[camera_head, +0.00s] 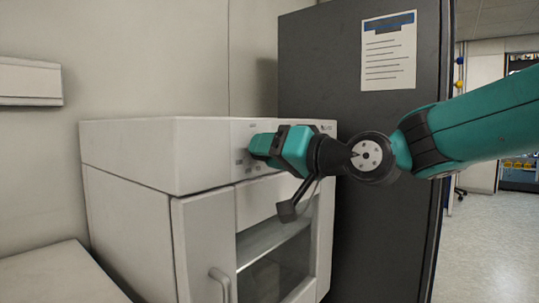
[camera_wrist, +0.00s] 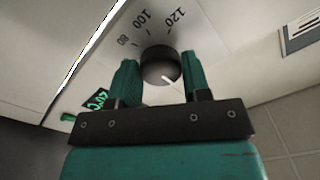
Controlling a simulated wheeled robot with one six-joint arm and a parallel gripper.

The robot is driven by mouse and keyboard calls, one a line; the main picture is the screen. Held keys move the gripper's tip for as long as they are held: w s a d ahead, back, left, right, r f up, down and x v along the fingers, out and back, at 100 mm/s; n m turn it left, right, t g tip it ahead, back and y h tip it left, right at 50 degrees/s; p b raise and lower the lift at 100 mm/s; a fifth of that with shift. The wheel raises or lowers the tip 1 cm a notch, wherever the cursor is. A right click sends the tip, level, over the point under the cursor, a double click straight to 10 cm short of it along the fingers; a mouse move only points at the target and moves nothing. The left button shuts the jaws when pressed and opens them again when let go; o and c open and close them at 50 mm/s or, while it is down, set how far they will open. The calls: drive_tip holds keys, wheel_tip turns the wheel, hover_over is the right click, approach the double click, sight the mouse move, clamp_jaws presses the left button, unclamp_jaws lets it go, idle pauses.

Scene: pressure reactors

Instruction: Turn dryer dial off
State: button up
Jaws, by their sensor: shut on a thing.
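The dryer (camera_head: 130,155) is a white box with a glass-windowed door and a control panel along its upper front. In the wrist view its dial (camera_wrist: 160,66) is a dark round knob with a light pointer line, set among the marks 80, 100 and 120. My gripper (camera_wrist: 160,75) has its two teal fingers on either side of the dial, shut on it. In the head view my gripper (camera_head: 254,145) reaches the upper front panel from the right and hides the dial.
A green lit display (camera_wrist: 97,99) sits on the panel left of the dial. The door handle (camera_head: 220,284) sticks out below the panel. A tall dark cabinet (camera_head: 340,75) with a posted sheet (camera_head: 389,52) stands right beside the dryer. Open floor (camera_head: 490,235) lies at the right.

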drive_tip(key=shift+f, duration=0.1)
drive_tip(key=o, duration=0.9)
drive_tip(key=b+v, duration=0.2)
drive_tip(key=v, duration=1.5)
drive_tip(key=shift+s+d, duration=0.15)
drive_tip(key=shift+d, duration=0.05)
